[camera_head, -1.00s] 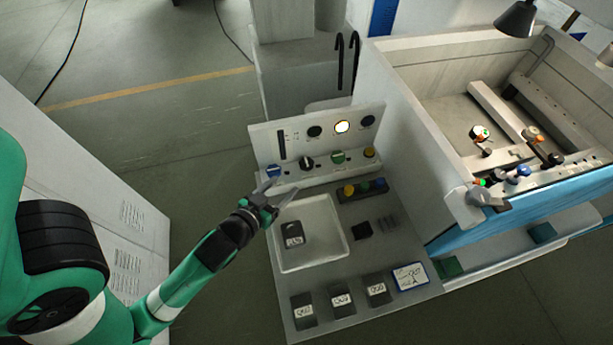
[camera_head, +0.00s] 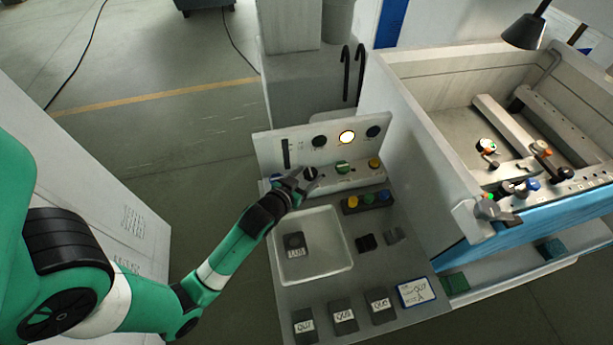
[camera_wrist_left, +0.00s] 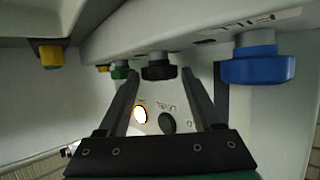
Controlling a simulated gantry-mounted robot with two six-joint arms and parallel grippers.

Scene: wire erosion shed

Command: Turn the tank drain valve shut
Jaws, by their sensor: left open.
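A row of knobs sits on the ledge of the grey control panel (camera_head: 285,150): a black knob (camera_head: 310,173), a green knob (camera_head: 343,167), a yellow knob (camera_head: 375,162) and a blue one. Which is the drain valve I cannot read. My left gripper (camera_head: 299,178) is open at the black knob and partly covers the blue knob. In the left wrist view the black knob (camera_wrist_left: 158,70) shows between the fingertips; contact cannot be told. The blue knob (camera_wrist_left: 258,66) is beside the right finger. The green knob (camera_wrist_left: 120,71) is near the left fingertip. My right gripper is not in view.
A white tray (camera_head: 345,274) with a dark block lies below the panel. A small box with coloured buttons (camera_head: 365,201) stands close to the knobs. Several labelled blocks line the bench front. The open machine tank (camera_head: 445,112) rises on the right.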

